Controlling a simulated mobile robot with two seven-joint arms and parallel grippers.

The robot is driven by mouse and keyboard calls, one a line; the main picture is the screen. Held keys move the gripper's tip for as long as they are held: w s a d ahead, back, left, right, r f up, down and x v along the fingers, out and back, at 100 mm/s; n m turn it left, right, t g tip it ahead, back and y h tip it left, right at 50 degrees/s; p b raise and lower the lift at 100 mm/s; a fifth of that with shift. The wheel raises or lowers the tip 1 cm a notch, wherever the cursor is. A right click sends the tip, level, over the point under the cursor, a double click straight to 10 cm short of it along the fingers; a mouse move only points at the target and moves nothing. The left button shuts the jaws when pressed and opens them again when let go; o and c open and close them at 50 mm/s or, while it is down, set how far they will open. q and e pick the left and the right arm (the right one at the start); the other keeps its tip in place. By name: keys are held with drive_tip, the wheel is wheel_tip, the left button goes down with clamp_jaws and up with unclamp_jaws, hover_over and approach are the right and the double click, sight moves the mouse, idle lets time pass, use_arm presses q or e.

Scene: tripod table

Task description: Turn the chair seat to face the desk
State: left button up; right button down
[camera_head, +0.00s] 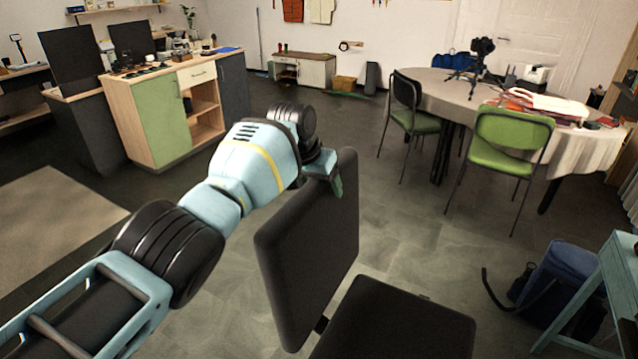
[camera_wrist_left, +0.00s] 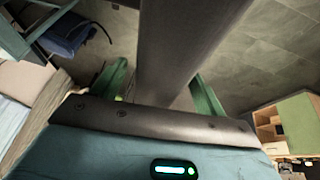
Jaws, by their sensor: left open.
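The chair has a dark seat (camera_head: 395,325) at the bottom and an upright dark backrest (camera_head: 310,250) to its left. The seat extends right from the backrest. A teal piece that looks like the desk (camera_head: 612,290) is cut off at the right edge; it also seems to show in the left wrist view (camera_wrist_left: 28,28). My left gripper (camera_head: 338,178) is at the backrest's upper edge. In the left wrist view, the green fingers of my left gripper (camera_wrist_left: 162,92) are apart, one on each side of the backrest (camera_wrist_left: 178,50). Contact cannot be told. My right gripper is not in view.
A blue bag (camera_head: 560,272) lies on the floor beside the teal piece. A green chair (camera_head: 508,142) and another chair (camera_head: 408,118) stand at a cloth-covered table (camera_head: 592,150). A cabinet (camera_head: 150,122) stands at the back left. The floor beyond the chair is clear.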

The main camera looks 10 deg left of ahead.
use_arm(q)
drive_tip(key=p+v, duration=0.2)
drive_tip(key=v, duration=0.5)
drive_tip(key=shift+w, duration=0.1)
drive_tip(key=shift+s+a+r+p, duration=0.1)
drive_tip(key=shift+s+r+p, duration=0.15)
drive_tip(key=shift+r+p, duration=0.15)
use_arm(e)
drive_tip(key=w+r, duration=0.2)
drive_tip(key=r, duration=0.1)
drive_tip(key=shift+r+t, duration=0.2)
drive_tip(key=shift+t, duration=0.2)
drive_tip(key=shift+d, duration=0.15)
